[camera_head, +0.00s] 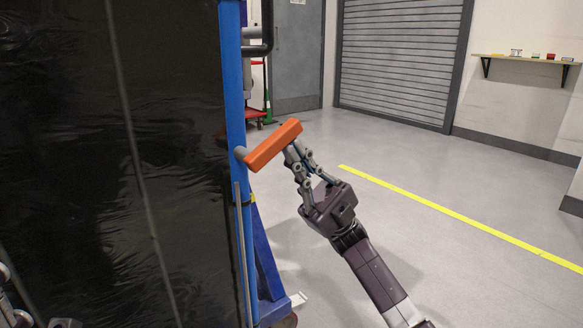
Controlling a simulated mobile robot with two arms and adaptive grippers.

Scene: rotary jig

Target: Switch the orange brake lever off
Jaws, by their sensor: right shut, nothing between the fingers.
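The orange brake lever (272,146) sticks out to the right from the blue upright of the jig (236,100), tilted up toward its free end. My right gripper (296,152) is at the lever's lower right side, with its fingertips against or very close to it. Its fingers are shut with nothing between them. Whether the fingertips touch the lever is hard to tell. Part of my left gripper (12,308) shows at the lower left corner, cut off by the frame; its jaw state is unclear.
A large dark panel wrapped in glossy film (70,150) fills the left side. A red cart (255,112) is behind. The grey floor with a yellow line (450,212) is clear to the right.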

